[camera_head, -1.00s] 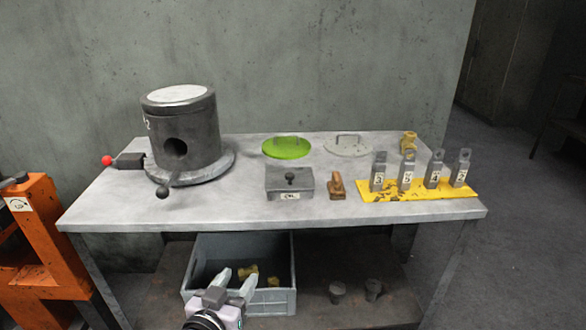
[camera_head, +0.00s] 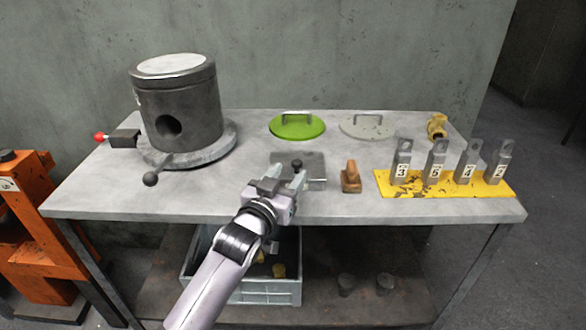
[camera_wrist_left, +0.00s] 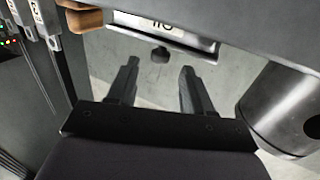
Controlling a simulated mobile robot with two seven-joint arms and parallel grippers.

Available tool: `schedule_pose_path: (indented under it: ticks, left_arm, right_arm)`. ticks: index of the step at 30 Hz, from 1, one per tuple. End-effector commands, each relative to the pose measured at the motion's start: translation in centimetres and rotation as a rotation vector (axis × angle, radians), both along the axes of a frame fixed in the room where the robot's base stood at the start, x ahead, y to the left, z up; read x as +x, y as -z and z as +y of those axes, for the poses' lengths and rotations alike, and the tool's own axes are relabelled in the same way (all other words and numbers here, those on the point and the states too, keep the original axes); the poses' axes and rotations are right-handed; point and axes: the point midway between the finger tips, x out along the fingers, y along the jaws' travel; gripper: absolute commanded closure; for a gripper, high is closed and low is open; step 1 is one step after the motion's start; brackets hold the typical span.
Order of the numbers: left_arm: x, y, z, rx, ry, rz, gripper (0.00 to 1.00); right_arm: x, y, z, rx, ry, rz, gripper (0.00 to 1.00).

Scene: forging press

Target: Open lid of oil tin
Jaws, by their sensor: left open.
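The oil tin (camera_head: 314,172) is a low grey metal box near the table's front edge, its lid on with a small dark knob (camera_head: 297,163) on top. My left gripper (camera_head: 284,180) covers the tin's left and front parts in the head view. In the left wrist view the tin's label (camera_wrist_left: 165,24) shows upside down at the top. The knob (camera_wrist_left: 160,54) appears just beyond and between the spread fingertips of my left gripper (camera_wrist_left: 158,70). The gripper is open and empty. I cannot tell the exact gap to the knob. My right gripper is out of view.
A brown wooden block (camera_head: 350,178) stands just right of the tin. A dark cylinder (camera_head: 180,105) on a round base is at the left. Green (camera_head: 297,128) and grey (camera_head: 367,127) lids lie behind. A yellow plate (camera_head: 440,189) with several numbered blocks is at the right.

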Motion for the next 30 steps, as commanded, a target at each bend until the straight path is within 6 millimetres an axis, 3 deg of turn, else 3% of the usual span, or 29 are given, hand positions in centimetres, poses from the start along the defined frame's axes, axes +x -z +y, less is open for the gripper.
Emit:
schedule_pose_path:
  ticks: [9, 21, 22, 26, 27, 30]
  left_arm:
    - [2.6, 0.0, -1.1, -0.001, -0.001, 0.001, 0.49]
    - [3.0, 0.0, -1.2, 0.0, 0.0, 0.0, 0.49]
    - [3.0, 0.0, -1.2, 0.0, 0.0, 0.0, 0.53]
    - [3.0, 0.0, -1.2, 0.0, 0.0, 0.0, 0.95]
    - [3.0, 0.0, -1.2, 0.0, 0.0, 0.0, 1.0]
    - [3.0, 0.0, -1.2, 0.0, 0.0, 0.001, 1.0]
  right_arm:
    - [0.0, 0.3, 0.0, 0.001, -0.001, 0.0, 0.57]
    - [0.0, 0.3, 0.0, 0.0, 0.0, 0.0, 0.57]
    - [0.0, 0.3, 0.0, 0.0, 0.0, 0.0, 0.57]
    - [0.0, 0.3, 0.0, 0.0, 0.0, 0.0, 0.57]
    - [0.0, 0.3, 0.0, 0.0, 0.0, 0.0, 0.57]
    - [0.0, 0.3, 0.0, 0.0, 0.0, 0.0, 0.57]
